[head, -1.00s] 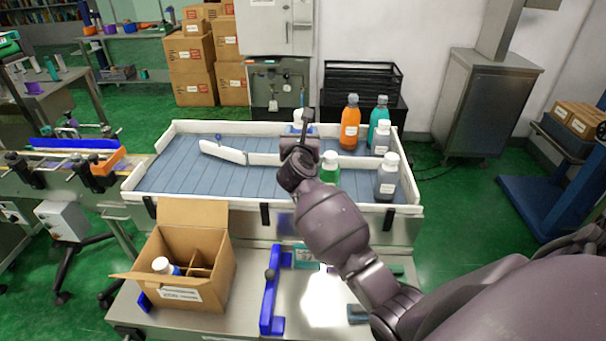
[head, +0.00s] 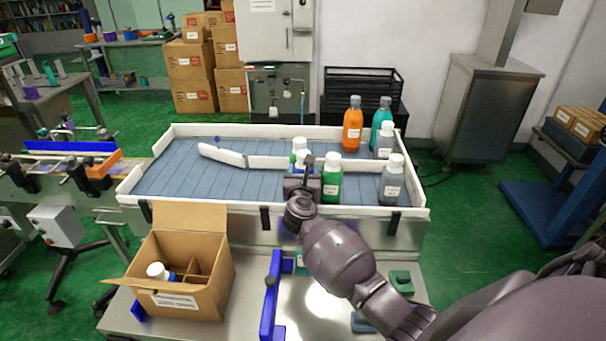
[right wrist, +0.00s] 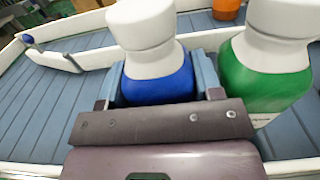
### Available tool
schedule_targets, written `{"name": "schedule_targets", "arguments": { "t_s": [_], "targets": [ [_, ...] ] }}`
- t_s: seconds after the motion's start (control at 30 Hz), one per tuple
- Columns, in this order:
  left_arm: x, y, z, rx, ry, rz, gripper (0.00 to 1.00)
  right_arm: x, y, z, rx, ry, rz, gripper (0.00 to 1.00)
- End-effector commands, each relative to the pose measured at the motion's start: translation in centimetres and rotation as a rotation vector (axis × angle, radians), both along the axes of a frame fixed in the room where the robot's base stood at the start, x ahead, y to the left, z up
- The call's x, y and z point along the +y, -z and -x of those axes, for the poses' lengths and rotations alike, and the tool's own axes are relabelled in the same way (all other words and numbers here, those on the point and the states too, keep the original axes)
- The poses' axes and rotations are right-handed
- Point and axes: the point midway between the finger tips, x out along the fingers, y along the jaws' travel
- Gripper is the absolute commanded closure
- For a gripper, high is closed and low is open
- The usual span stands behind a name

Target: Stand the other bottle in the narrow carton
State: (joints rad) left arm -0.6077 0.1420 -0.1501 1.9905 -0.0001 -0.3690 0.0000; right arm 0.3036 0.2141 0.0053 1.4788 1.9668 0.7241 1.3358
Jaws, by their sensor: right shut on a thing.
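My right gripper (head: 302,180) is shut on a blue bottle with a white cap (right wrist: 158,75), which shows upright between the fingers in the right wrist view. In the head view it is at the front part of the conveyor tray, largely hidden by my gripper; I cannot tell whether it touches the tray. The open cardboard carton (head: 205,298) stands on the lower bench at the front left. It has cardboard dividers, and a white-capped blue bottle (head: 158,271) stands in its left part. My left gripper is not in view.
A green bottle (head: 332,178) stands close to the right of my right gripper; it also shows in the wrist view (right wrist: 262,75). A grey bottle (head: 391,182), orange bottle (head: 352,127) and teal bottle (head: 381,118) stand farther right. A blue bracket (head: 270,295) rises right of the carton.

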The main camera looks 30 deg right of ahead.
Motion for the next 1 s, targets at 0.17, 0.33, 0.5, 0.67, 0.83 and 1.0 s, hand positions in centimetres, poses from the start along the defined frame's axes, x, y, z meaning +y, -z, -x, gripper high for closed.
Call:
{"name": "schedule_targets", "arguments": {
  "t_s": [0.17, 0.33, 0.5, 0.67, 0.83, 1.0],
  "targets": [
    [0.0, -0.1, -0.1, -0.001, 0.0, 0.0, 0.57, 0.0, -0.2, 0.0, -0.003, 0.0, 0.001, 0.75],
    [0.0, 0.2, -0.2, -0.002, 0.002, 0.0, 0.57, 0.0, 0.2, 0.0, -0.001, -0.001, 0.0, 0.38],
    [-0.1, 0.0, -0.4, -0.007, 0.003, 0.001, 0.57, 0.0, 0.2, 0.0, -0.001, 0.0, 0.0, 0.3],
    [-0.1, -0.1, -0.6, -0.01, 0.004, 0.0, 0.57, 0.0, 0.1, 0.0, -0.001, 0.0, 0.0, 0.3],
    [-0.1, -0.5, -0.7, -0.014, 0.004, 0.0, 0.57, 0.5, -0.2, 0.6, -0.002, -0.001, -0.002, 0.3],
    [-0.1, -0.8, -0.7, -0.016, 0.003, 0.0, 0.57, 2.2, -0.1, 3.0, -0.002, 0.0, -0.004, 0.3]
  ]
}}
